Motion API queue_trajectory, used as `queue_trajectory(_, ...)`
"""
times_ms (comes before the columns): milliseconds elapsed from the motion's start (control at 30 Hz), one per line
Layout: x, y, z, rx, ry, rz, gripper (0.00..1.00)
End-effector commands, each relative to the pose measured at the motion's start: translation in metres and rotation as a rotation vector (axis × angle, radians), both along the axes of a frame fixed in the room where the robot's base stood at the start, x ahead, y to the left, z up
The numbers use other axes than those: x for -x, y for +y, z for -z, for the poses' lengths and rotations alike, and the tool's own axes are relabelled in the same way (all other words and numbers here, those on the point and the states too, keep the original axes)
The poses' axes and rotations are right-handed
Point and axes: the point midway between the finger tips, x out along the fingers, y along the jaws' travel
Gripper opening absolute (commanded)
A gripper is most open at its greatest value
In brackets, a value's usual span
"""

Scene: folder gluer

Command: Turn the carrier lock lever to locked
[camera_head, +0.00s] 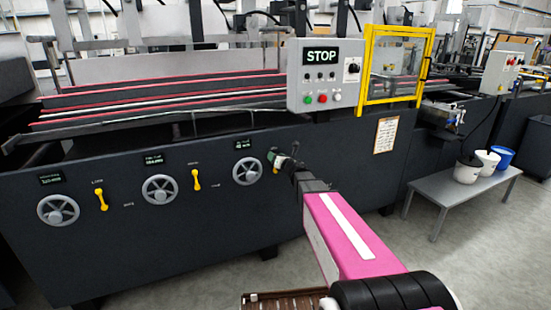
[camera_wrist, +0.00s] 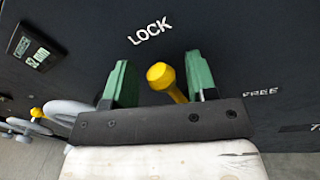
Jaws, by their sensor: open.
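A yellow lever with a round knob (camera_wrist: 160,73) stands between the two green fingers of my gripper (camera_wrist: 161,80) in the wrist view. The fingers are open, one on each side of the lever, with a visible gap to it. The white word LOCK (camera_wrist: 150,30) is printed above the knob and FREE (camera_wrist: 261,92) is to its right. The lower end of the lever is hidden behind the dark gripper bar.
Two other yellow levers (camera_head: 101,197) (camera_head: 196,180) and handwheels (camera_head: 247,171) sit on the panel to the left. A control box marked STOP (camera_head: 321,75) and a yellow-framed guard (camera_head: 368,70) stand above. A grey bench (camera_head: 450,190) with buckets is at right.

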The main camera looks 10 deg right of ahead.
Motion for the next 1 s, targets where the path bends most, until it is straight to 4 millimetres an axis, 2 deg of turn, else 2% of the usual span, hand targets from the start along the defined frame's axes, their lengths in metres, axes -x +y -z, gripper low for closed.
queue_trajectory(167, 0.018, -0.008, 0.0, 0.0, 0.0, 0.0, 0.52)
queue_trajectory(600, 0.087, -0.042, 0.001, 0.001, 0.0, 0.0, 0.52)
queue_trajectory(733, 0.094, -0.046, 0.001, 0.001, 0.0, -0.001, 0.52)
queue_trajectory(1000, 0.094, -0.046, 0.002, 0.001, 0.0, -0.001, 0.52)
